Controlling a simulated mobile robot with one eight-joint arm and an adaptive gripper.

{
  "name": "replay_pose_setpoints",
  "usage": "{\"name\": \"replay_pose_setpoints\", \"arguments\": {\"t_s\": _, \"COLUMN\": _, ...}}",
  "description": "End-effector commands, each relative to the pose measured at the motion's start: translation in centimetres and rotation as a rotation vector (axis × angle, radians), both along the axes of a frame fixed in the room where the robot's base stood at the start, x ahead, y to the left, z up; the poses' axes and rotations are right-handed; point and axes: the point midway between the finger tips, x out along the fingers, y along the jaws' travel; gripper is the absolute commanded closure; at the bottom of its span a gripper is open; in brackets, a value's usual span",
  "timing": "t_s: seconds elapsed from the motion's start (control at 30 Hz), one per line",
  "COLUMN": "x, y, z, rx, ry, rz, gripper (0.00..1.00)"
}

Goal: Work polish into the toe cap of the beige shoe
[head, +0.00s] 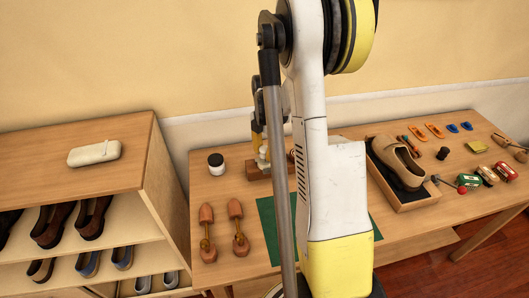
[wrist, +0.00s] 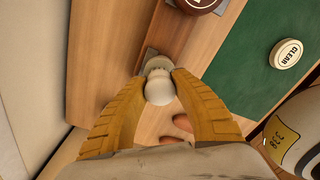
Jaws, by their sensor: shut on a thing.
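The beige shoe (head: 396,160) rests in a shallow wooden box (head: 412,198) on the table, right of my arm in the head view. My gripper (head: 262,150) is at the back of the table, left of my arm and far from the shoe. In the wrist view its yellow fingers (wrist: 160,78) are shut on a small, rounded, cream-white object (wrist: 159,88). I cannot tell what this object is. It is close to a brown wooden block (head: 258,171), but contact is unclear. The shoe is not in the wrist view.
Two wooden shoe trees (head: 207,232) lie at the front left. A black-lidded white jar (head: 216,163) stands behind them. A green mat (head: 269,228), partly hidden by my arm, bears a tin marked CLEAR (wrist: 287,53). Several tins (head: 487,175) and small items fill the table's right side.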

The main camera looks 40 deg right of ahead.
Motion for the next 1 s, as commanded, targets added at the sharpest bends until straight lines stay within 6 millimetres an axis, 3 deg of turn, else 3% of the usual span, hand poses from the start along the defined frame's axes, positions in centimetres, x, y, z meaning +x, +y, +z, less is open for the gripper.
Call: {"name": "replay_pose_setpoints", "arguments": {"t_s": 1.0, "x": 0.0, "y": 0.0, "z": -0.69, "rx": 0.0, "ry": 0.0, "rz": 0.0, "gripper": 1.0}}
